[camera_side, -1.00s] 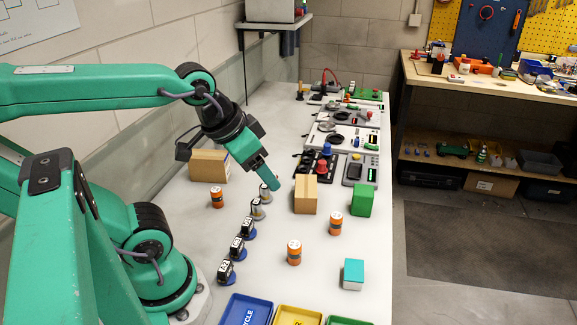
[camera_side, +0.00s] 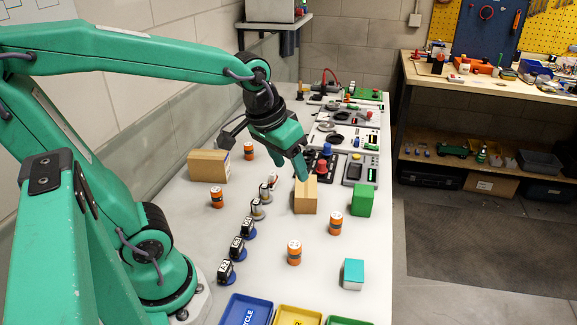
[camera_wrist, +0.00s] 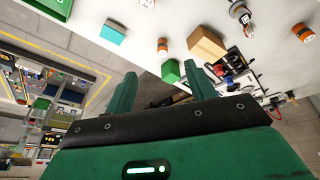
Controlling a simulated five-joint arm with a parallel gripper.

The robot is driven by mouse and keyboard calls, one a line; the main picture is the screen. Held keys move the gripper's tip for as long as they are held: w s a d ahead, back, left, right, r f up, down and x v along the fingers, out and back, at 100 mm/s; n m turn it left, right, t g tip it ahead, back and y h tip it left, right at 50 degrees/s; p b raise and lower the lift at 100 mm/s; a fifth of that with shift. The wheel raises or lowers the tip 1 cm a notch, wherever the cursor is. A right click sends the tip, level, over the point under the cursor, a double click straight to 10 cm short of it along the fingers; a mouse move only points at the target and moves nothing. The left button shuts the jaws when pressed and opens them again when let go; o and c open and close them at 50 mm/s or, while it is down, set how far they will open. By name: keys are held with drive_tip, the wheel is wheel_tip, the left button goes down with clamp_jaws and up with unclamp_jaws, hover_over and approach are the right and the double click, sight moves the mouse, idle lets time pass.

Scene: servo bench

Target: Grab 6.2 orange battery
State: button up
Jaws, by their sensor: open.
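My green gripper (camera_side: 299,165) is open and empty, above and behind the small cardboard box. Its two fingers (camera_wrist: 160,70) show apart in the wrist view.
The small cardboard box (camera_side: 305,196), green block (camera_side: 363,200) and teal-topped block (camera_side: 353,274) stand on the right side. A larger carton (camera_side: 209,165) is at the left. Dark labelled parts (camera_side: 232,258) form a row. Trays (camera_side: 247,311) line the front; devices (camera_side: 340,140) fill the back.

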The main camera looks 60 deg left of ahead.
drive_tip(key=w+f+n+g, duration=0.2)
drive_tip(key=w+f, duration=0.3)
drive_tip(key=w, duration=0.3)
drive_tip(key=n+g, duration=0.2)
drive_tip(key=n, duration=0.1)
hover_over(337, 215)
drive_tip(key=f, duration=0.8)
drive_tip(key=shift+s+a+f, duration=0.15)
drive_tip(key=shift+s+f, duration=0.1)
drive_tip(key=shift+f, duration=0.05)
drive_tip(key=shift+w+f, duration=0.25)
drive_tip(key=shift+f, duration=4.15)
drive_tip(key=c, duration=1.1)
drive_tip(key=shift+r, duration=0.2)
